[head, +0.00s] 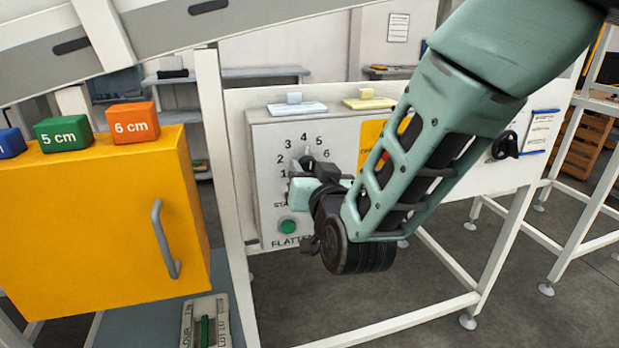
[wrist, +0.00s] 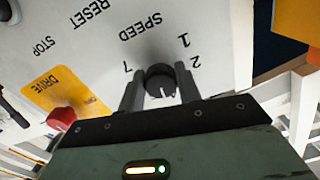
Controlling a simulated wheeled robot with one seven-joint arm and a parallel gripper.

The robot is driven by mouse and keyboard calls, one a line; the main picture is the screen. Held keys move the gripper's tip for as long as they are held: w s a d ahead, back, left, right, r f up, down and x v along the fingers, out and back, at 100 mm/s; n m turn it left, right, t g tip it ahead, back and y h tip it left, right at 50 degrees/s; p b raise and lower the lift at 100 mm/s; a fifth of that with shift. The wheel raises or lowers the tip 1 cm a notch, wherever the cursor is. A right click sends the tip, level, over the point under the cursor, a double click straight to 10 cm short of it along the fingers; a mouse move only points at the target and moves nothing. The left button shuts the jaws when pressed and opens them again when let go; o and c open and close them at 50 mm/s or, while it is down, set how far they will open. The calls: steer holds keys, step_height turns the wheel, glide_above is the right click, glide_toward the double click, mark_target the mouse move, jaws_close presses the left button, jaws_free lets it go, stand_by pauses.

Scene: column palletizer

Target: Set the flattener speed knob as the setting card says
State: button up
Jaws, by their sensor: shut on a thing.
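The speed knob (wrist: 160,82) is a dark round knob on the white flattener panel (head: 265,150). My gripper (wrist: 160,88) is shut on it, one finger on each side. A short white mark on the knob points toward my gripper body in the wrist view, roughly up toward the 4 and 5 side of the dial. In the wrist view the 7, 1 and 2 show, and the other numbers are hidden. In the head view my gripper (head: 305,178) covers most of the knob, and the numbers 1 to 6 show around it. A blue-edged card (head: 541,130) hangs at the right, its text unreadable.
A green button (head: 288,226) sits below the dial. A red knob (wrist: 61,118) on a yellow DRIVE plate (wrist: 50,92) is nearby. A yellow cabinet (head: 90,230) with a grey handle stands left, with coloured size blocks on top. A black handwheel (head: 505,145) is right.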

steer(key=m+b, duration=0.4)
steer(key=b, duration=0.2)
steer(key=shift+f+m, duration=0.15)
steer(key=shift+m, duration=0.15)
steer(key=shift+m+b, duration=0.9)
steer(key=shift+b, duration=0.25)
steer(key=shift+a+r, duration=0.1)
steer(key=shift+r, duration=0.1)
steer(key=o, duration=1)
steer(key=shift+c, duration=0.2)
steer(key=shift+s, duration=0.15)
steer(key=b+v, duration=0.4)
steer(key=v, duration=1.3)
